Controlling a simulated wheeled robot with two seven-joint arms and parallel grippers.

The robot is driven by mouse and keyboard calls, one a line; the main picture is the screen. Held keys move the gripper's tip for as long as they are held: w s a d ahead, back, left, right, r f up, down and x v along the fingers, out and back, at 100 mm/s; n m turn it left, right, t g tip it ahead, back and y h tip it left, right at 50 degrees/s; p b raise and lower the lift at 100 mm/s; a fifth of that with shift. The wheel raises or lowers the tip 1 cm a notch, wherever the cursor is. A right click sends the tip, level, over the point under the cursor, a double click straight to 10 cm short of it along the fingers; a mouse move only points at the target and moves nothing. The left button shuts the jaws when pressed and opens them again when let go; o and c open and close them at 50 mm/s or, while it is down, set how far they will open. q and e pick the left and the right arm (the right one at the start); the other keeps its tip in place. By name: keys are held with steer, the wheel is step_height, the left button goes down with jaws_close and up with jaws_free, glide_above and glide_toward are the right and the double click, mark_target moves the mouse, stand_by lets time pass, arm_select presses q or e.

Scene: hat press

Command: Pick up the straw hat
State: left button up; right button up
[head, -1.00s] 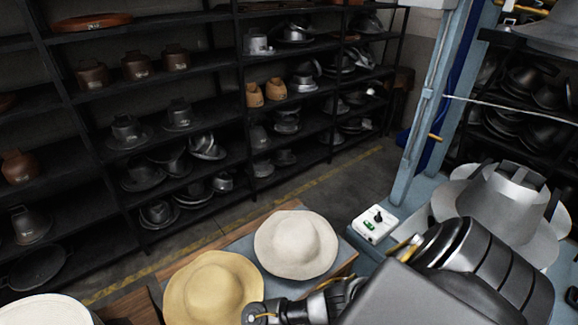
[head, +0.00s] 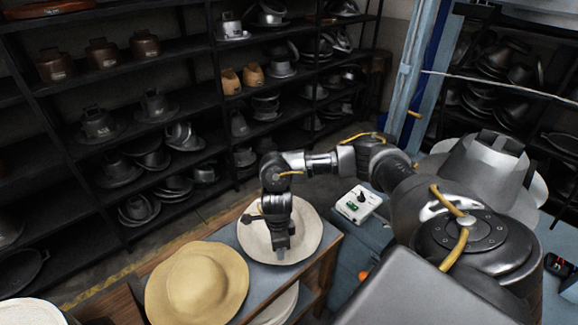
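A tan straw hat (head: 197,284) lies brim-down on a blue-grey topped table, left of my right arm. A cream-white hat (head: 308,233) lies beside it on the right, its crown partly hidden by my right gripper (head: 281,255). The gripper points down in front of the cream hat's crown, at the right of the tan hat. Its fingertips look close to the cream hat, but contact and finger opening cannot be made out. My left gripper is not in view.
The table (head: 236,237) has a wooden edge. A white control box (head: 358,204) sits at its right, near a metal hat press form (head: 484,178). Shelves of hat moulds (head: 153,157) stand behind. Another pale hat (head: 277,307) is on a lower shelf.

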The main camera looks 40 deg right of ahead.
steer(key=d, duration=0.1)
glide_above(283, 263)
step_height(283, 263, down, 5)
steer(key=shift+w+r, duration=0.1)
steer(key=shift+a+f, duration=0.1)
steer(key=shift+f, duration=0.1)
steer(key=f, duration=0.1)
steer(key=f+p, duration=0.2)
steer(key=shift+s+f, duration=0.25)
steer(key=shift+f, duration=0.6)
steer(key=shift+n, duration=0.3)
jaws_close()
